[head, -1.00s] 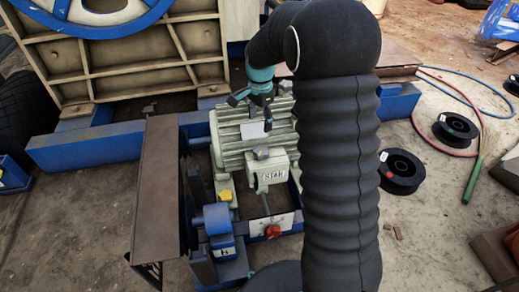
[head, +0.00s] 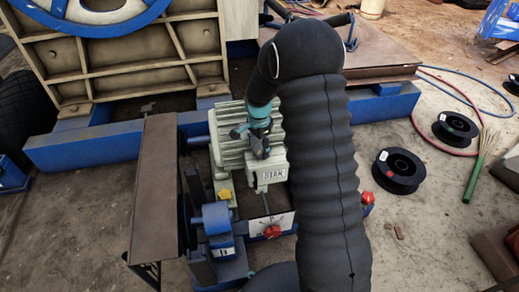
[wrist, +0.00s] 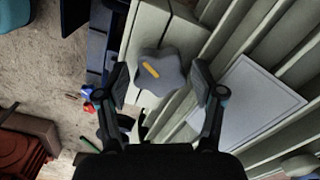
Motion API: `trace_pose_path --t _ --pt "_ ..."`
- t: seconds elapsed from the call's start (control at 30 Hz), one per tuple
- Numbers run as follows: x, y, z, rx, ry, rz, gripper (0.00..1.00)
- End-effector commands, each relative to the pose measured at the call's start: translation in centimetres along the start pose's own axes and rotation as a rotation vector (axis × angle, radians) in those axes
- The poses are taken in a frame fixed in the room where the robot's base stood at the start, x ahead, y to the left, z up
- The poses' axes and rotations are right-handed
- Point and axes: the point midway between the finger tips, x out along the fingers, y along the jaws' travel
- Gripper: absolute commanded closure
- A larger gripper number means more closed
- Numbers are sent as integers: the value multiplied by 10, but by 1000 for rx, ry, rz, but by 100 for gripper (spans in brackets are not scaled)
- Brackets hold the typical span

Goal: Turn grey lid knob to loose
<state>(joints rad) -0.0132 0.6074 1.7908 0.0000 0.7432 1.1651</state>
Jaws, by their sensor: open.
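The grey lid knob (wrist: 158,72) is star-shaped with an orange stripe on top, and shows in the wrist view on the pale green motor's box. My gripper (wrist: 161,88) is open, with one finger on each side of the knob. A gap shows between each fingertip and the knob, so I see no contact. In the head view my gripper (head: 261,152) is over the terminal box (head: 272,172) on the motor (head: 228,138), and it hides the knob.
A red knob (head: 272,231) sits on a white plate below the box. A yellow knob (head: 225,194) is to its left, and another red knob (head: 368,198) is to the right of my arm. Black spools (head: 398,172) lie on the floor at right.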

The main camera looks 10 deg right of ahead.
Motion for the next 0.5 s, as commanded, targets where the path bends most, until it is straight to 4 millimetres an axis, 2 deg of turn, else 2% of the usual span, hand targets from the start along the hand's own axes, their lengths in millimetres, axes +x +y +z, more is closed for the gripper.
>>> trace_pose_path --t 0.13,0.4,0.5 --pt "7 0 0 0 0 1 32" --pt "8 0 0 0 0 0 32" --pt "8 0 0 0 0 0 57"
